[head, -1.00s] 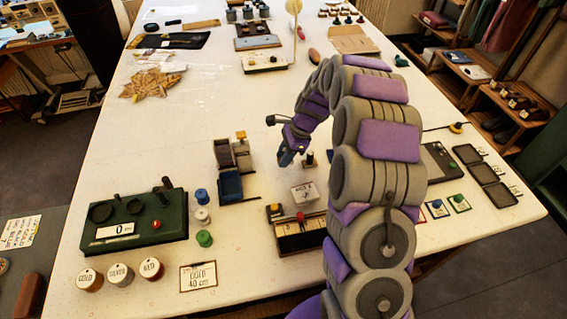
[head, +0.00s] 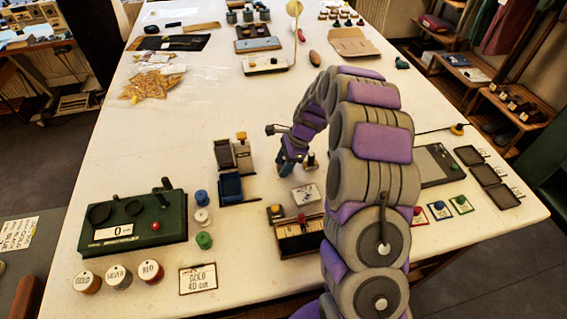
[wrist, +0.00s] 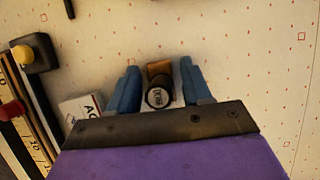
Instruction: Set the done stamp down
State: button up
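The done stamp (wrist: 157,96) stands between my fingertips in the wrist view, seen from above. It has a dark round top with a pale label, too small to read surely, and a brown base part behind. In the head view a small dark-handled stamp (head: 309,160) stands on the white table (head: 370,260), just right of my fingers. My gripper (wrist: 160,70) has its blue fingers apart, with a gap on each side of the stamp. In the head view my gripper (head: 291,166) is low near the table, partly blurred.
A white lettered block (head: 305,194) lies close in front.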

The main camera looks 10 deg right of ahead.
jog(key=shift+o, duration=0.3)
jog(key=shift+r, duration=0.2)
jog(key=p+v, duration=0.3)
jog(key=v, duration=0.9)
jog(key=s+a+r+n+g+h, duration=0.1)
jog(key=s+a+r+n, duration=0.3)
jog(key=s, duration=0.5)
jog(key=s+a+r+n+h, duration=0.1)
jog(key=s+a+r+n, duration=0.1)
jog(key=s+r+n, duration=0.45)
jog(key=s+d+f+n+h, duration=0.1)
jog(key=s+n, duration=0.6)
jog(key=s, duration=1.8)
jog(key=shift+s+d+g+h, duration=0.25)
jog(key=shift+s+g+h, duration=0.15)
jog(key=shift+h, duration=0.4)
jog(key=shift+w+f+n, duration=0.1)
jog(key=shift+n, duration=0.15)
jog(key=shift+c, duration=0.4)
